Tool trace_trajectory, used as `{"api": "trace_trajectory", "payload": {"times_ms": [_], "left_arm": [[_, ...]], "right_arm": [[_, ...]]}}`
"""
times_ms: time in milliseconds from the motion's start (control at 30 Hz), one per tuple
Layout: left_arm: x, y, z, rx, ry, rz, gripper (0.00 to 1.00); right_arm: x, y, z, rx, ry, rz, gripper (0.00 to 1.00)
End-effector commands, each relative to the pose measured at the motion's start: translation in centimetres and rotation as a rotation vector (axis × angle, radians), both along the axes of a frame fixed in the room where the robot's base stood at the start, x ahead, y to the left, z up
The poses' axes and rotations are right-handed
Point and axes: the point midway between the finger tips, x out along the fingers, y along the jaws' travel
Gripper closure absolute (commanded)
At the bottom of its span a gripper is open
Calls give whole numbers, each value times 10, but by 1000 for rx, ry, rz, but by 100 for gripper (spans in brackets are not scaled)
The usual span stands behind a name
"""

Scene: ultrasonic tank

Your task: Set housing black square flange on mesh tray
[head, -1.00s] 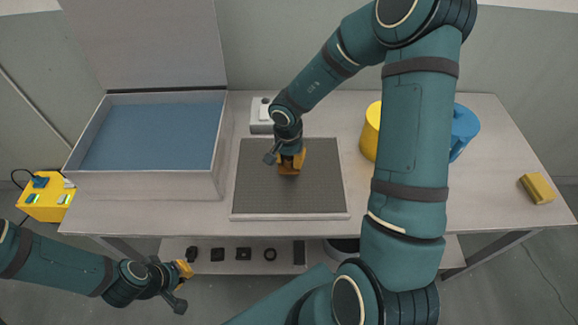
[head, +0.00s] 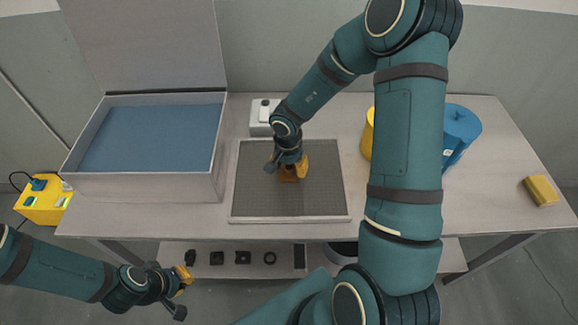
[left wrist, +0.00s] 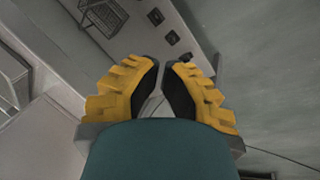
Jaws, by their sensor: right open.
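The mesh tray (head: 248,200) is a dark perforated panel with a pale rim, flat on the table. My right gripper (head: 289,172) is low over its middle with its jaws open. A small dark brown shape shows beside its yellow finger; I cannot tell whether it is a part or the other finger. Square black parts (head: 243,257) lie on the lower shelf; I cannot tell for certain which is the black square flange housing. My left gripper (head: 184,279) is in front of the shelf. In the left wrist view its fingers (left wrist: 161,68) stand slightly apart, with nothing visible between them.
An open tank (head: 145,183) with a blue interior stands at the left. A yellow container (head: 367,135) and blue container (head: 461,125) are partly behind my right arm. A yellow block (head: 540,190) lies at the right, with clear table around it. A small white device (head: 258,115) stands behind the tray.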

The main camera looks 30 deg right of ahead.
Motion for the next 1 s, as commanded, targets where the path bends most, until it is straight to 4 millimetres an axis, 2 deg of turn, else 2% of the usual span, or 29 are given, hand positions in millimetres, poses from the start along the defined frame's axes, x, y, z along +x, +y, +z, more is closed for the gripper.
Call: {"api": "trace_trajectory", "payload": {"times_ms": [33, 167, 400, 600, 800, 1000], "left_arm": [[0, 0, -2, 0, 1, 0, 100], [2, 0, 9, 1, -4, 4, 100], [9, 2, 32, 5, -21, 17, 100], [13, 3, 45, 6, -30, 24, 100], [14, 3, 50, 6, -32, 25, 100], [14, 3, 50, 6, -32, 25, 100]], "right_arm": [[0, 0, 2, 0, -1, 1, 47], [0, 0, 22, 0, -4, 0, 47], [-1, 2, 74, 0, -4, -1, 47], [-2, 3, 106, 0, -1, -1, 47], [-2, 3, 121, -1, -1, -1, 47], [-2, 3, 122, 0, 0, 0, 47]]}}
